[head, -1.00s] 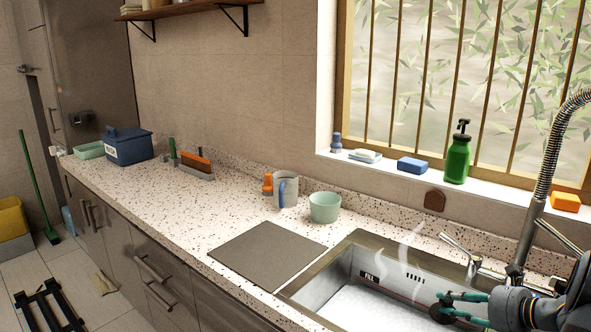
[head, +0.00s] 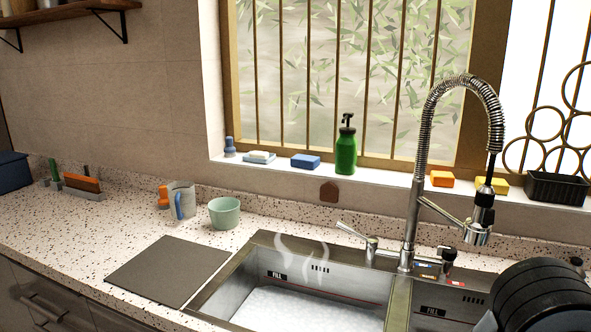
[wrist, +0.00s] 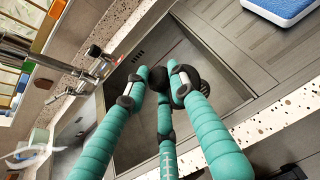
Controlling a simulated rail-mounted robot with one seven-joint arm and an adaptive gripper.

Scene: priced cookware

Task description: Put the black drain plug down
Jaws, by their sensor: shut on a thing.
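My gripper (wrist: 167,85) shows in the wrist view with its teal, dark-jointed fingers closed together. They are shut on the black drain plug (wrist: 159,79), a small dark round piece at the fingertips, partly hidden by them. In the wrist view the plug is over the right sink basin (wrist: 215,88); its height above the basin cannot be told. In the head view the gripper and plug are out of sight, and only my dark arm shows at the lower right.
The left basin (head: 300,305) holds foamy water with steam rising. The tall spring faucet (head: 415,210) and its lever stand behind the basins. A ribbed drainboard (wrist: 265,45) with a blue-and-white item (wrist: 280,8) lies beside the right basin. A mint bowl (head: 224,213) and mug stand further left.

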